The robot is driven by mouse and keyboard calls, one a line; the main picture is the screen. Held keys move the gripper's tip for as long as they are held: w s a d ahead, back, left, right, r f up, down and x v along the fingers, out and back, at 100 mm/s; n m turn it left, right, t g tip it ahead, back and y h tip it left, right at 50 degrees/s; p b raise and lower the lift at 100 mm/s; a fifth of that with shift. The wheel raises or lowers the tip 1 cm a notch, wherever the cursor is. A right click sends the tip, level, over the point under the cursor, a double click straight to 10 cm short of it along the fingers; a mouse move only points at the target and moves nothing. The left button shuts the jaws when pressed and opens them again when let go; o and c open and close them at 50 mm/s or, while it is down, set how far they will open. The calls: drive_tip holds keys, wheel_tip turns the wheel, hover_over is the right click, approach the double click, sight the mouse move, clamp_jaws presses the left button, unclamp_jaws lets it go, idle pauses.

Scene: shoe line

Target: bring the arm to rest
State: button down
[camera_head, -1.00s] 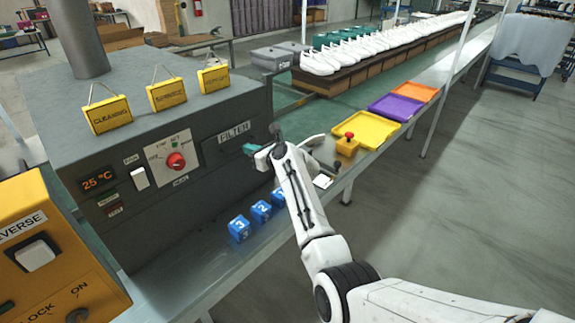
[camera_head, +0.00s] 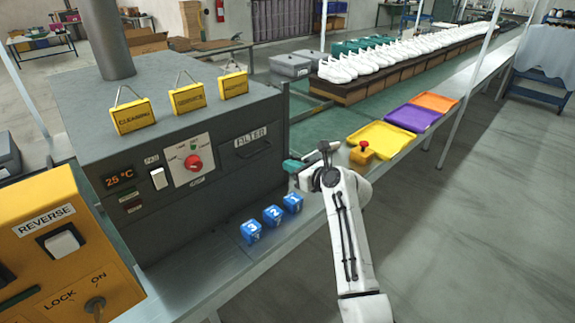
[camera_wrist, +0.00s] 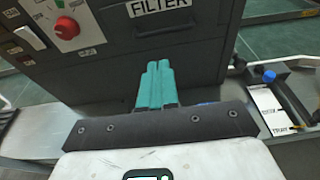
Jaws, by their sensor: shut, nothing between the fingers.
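My gripper (camera_head: 292,164) is at the end of my white arm, over the bench to the right of the dark grey machine (camera_head: 206,214). In the wrist view its two teal fingers (camera_wrist: 156,84) lie together with nothing between them. They point toward the machine's front, below the FILTER label (camera_wrist: 158,6). A gap to the machine cannot be judged exactly. My forearm runs down toward the lower right of the head view.
Several blue numbered blocks (camera_head: 273,214) stand on the bench below my gripper. A yellow base with a red knob (camera_head: 361,152) is close behind my wrist, near a yellow tray (camera_head: 383,139). White shoes (camera_head: 400,53) line the conveyor.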

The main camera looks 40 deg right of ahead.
drive_tip(key=shift+s, duration=0.2)
drive_tip(key=s+a+f+n+g+y, duration=0.1)
drive_tip(key=s+a+f+n+g, duration=0.3)
drive_tip(key=s+a+f+n, duration=0.35)
drive_tip(key=s+a+f+n+g, duration=0.45)
drive_tip(key=s+f+n, duration=0.35)
drive_tip(key=s+n, duration=0.25)
drive_tip(key=s+a+f+n+g+h, duration=0.1)
drive_tip(key=s+a+n+g, duration=0.2)
drive_tip(key=s+n, duration=0.5)
drive_tip(key=s+a+f+n+g, duration=0.1)
drive_tip(key=s+a+n+g, duration=0.2)
drive_tip(key=s+n, duration=0.6)
drive_tip(key=s+a, duration=0.1)
drive_tip(key=s, duration=0.5)
drive_tip(key=shift+s+a+f+h, duration=0.15)
drive_tip(key=shift+s+f+h, duration=0.05)
drive_tip(key=shift+h, duration=0.2)
